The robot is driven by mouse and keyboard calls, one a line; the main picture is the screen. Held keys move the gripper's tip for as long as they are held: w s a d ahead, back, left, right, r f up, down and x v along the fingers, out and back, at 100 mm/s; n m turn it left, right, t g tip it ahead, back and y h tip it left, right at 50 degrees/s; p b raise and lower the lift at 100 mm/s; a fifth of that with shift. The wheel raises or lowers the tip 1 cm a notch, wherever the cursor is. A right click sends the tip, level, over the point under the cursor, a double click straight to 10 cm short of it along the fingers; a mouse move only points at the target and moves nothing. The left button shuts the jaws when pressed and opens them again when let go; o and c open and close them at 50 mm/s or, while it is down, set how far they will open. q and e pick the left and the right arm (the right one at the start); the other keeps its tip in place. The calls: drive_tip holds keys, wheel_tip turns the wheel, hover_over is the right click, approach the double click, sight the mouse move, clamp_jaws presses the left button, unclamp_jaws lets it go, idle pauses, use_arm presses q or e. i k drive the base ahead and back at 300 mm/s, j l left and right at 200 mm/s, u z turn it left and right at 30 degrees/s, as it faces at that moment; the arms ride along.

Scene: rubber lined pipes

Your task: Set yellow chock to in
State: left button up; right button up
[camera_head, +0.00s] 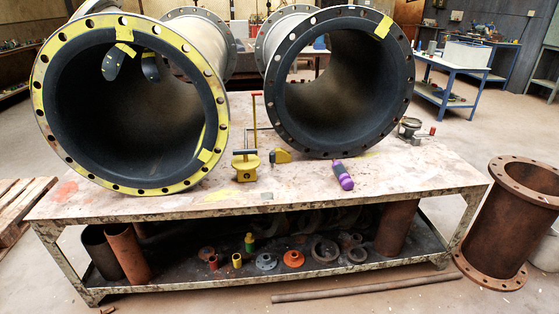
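A small yellow wedge-like piece (282,156) sits on the bench top (300,188), just left of the bottom of the right pipe (336,82). It looks like the yellow chock, but it is too small to be sure. To its left stands a yellow tool (246,166) with a round cap and block-like base. Neither of my grippers is in view.
A large yellow-flanged pipe (130,104) stands on the bench's left. An upright rod with a red top (256,120) stands between the pipes. A rusty flanged pipe (508,222) stands on the floor.

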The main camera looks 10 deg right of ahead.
sight(281, 155)
drive_tip(key=i+l+u, duration=0.55)
drive_tip(key=i+l, duration=0.15)
